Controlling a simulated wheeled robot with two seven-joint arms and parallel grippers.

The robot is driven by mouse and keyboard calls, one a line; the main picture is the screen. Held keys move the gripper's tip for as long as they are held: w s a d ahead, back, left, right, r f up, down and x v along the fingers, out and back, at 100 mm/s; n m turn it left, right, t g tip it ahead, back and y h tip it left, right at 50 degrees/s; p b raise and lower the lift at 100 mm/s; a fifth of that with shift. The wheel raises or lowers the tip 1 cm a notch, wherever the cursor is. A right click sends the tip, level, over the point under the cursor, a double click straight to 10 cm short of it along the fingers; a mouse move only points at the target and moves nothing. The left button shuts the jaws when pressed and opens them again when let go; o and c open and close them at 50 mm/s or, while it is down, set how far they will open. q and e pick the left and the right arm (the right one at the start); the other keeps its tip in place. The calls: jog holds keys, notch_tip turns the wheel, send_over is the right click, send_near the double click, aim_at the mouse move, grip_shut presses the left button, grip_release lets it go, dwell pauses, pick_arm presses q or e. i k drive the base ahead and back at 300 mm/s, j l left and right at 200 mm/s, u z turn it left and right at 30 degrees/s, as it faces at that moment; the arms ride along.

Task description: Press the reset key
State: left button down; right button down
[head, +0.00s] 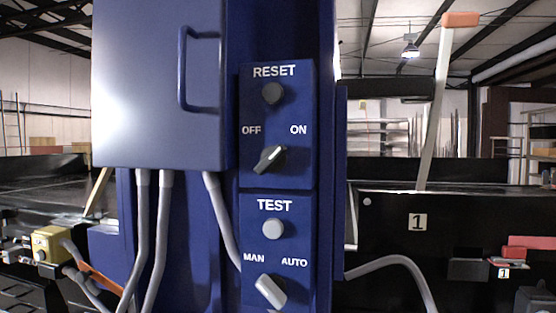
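The reset key (272,94) is a round dark grey button under the white word RESET, high on the blue control panel (300,120). It is in plain sight and nothing covers it. Neither of my grippers shows in the head view.
Below the key are an OFF/ON selector (269,159), a light grey TEST button (273,229) and a MAN/AUTO selector (271,291). A blue cabinet (140,90) with a handle (184,70) stands left. Grey conduits (162,230) run below it. A white lever (436,100) rises at right.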

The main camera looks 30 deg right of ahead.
aim_at(272, 93)
jog(key=z, duration=0.9)
